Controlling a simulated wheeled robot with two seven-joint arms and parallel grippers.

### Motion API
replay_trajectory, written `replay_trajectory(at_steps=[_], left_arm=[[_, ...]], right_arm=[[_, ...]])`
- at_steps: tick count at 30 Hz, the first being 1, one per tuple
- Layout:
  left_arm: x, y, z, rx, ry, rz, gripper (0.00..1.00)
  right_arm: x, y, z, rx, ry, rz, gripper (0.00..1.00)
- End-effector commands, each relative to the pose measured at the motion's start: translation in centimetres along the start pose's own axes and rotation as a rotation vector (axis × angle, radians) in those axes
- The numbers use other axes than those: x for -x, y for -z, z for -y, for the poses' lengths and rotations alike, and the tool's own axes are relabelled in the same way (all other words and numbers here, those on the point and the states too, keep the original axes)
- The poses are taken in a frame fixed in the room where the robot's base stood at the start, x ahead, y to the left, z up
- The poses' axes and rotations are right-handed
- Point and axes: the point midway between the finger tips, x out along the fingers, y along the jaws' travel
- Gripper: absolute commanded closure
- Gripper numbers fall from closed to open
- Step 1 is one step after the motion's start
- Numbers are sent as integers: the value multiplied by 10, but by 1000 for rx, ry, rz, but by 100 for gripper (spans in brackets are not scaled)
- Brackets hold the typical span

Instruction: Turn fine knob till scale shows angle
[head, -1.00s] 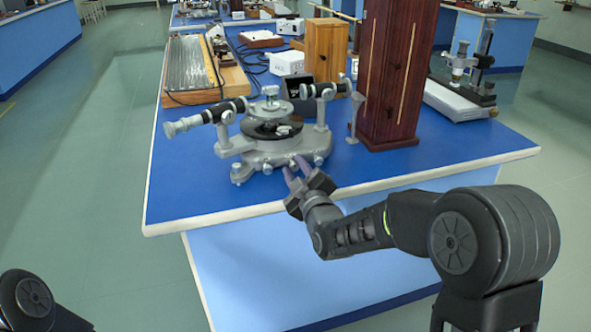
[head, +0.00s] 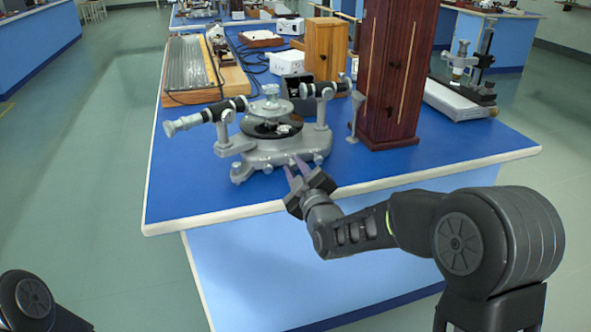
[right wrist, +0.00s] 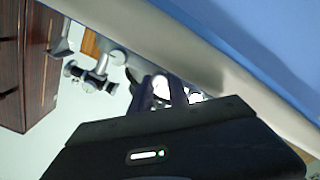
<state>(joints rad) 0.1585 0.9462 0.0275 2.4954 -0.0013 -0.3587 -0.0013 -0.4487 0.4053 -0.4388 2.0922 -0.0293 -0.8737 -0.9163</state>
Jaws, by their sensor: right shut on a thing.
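The grey spectrometer (head: 262,152) stands near the front edge of the blue bench, with a black round scale plate (head: 258,130) under its small top table (head: 270,107). The scale reading is too small to read. My right gripper (head: 293,168) reaches its front base from below right and is shut on a small fine knob (head: 293,161), mostly hidden by the fingers. In the right wrist view the dark fingers (right wrist: 158,92) meet bright, blurred parts of the instrument. My left gripper is out of view.
A tall dark wooden case (head: 393,75) stands right of the spectrometer. A black-and-silver telescope tube (head: 205,115) sticks out left. Behind are a lighter wooden box (head: 326,50) and a white box (head: 287,62). The blue bench top (head: 185,190) is clear at front left.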

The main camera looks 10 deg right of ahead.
Motion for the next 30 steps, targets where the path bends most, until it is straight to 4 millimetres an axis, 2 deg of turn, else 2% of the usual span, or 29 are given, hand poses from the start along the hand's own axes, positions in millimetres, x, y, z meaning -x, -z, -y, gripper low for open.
replay_trajectory(at_steps=[11, 16, 30], left_arm=[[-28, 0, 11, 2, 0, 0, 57], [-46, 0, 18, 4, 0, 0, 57], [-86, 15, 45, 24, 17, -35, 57]], right_arm=[[0, -4, 2, -205, -2, 0, 100], [0, -5, 2, -354, -2, -1, 100], [0, -5, 1, -786, -1, -1, 100]])
